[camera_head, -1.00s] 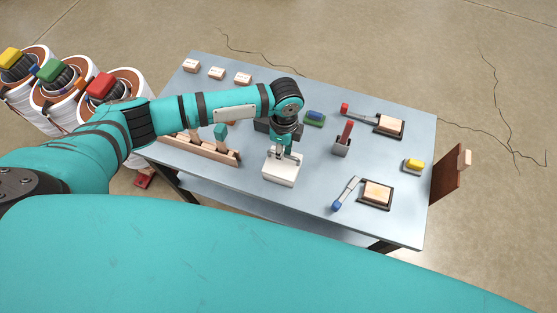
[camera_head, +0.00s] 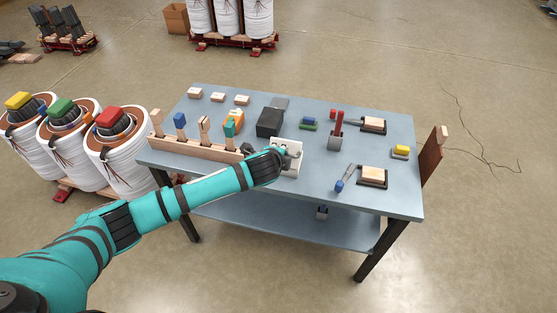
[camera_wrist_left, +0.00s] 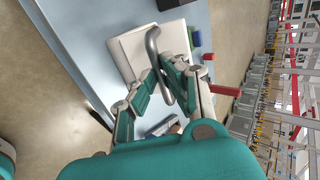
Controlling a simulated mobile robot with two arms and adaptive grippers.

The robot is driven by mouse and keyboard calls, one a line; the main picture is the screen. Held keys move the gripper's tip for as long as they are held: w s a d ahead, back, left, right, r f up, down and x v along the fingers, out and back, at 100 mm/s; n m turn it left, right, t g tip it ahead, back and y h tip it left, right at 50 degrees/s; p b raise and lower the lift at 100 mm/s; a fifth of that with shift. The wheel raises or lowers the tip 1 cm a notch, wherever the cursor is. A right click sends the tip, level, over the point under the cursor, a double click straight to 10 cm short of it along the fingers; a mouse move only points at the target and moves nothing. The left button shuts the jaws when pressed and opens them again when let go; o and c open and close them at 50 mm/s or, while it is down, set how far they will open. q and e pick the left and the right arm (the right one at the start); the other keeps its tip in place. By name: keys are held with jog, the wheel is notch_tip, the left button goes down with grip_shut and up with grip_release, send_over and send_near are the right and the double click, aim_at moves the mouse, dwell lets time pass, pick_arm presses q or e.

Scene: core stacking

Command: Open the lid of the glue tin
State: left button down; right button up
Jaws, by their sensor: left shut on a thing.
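A white box (camera_head: 291,165), apparently the glue tin, stands near the front edge of the blue-grey table (camera_head: 340,205). In the left wrist view its white top (camera_wrist_left: 135,50) is close ahead, with a curved grey metal handle (camera_wrist_left: 152,45) running between my fingers. My left gripper (camera_wrist_left: 160,75) is shut on that handle; it also shows at the box in the head view (camera_head: 277,151). My gripper and forearm cover part of the box, so I cannot tell how far the lid is raised. My right gripper is not in view.
A wooden rack (camera_head: 195,148) with several upright tools stands left of the box. A black box (camera_head: 269,122) stands behind it. A grey holder with a red-handled tool (camera_head: 337,132) and a wood block on a dark tray (camera_head: 372,175) are to the right.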

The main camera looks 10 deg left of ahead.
pick_arm(q)
jog(key=c, duration=2)
grip_release()
jog(key=shift+s+f, duration=0.1)
jog(key=shift+s, duration=0.1)
jog(key=shift+c, duration=0.2)
jog(key=o, duration=0.5)
jog(key=shift+w, duration=0.1)
jog(key=shift+c, duration=0.2)
jog(key=shift+o, duration=1)
jog(key=shift+f, duration=0.1)
jog(key=v, duration=1.2)
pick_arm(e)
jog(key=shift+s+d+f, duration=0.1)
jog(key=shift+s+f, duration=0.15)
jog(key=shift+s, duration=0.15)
pick_arm(q)
jog(key=shift+f, duration=0.2)
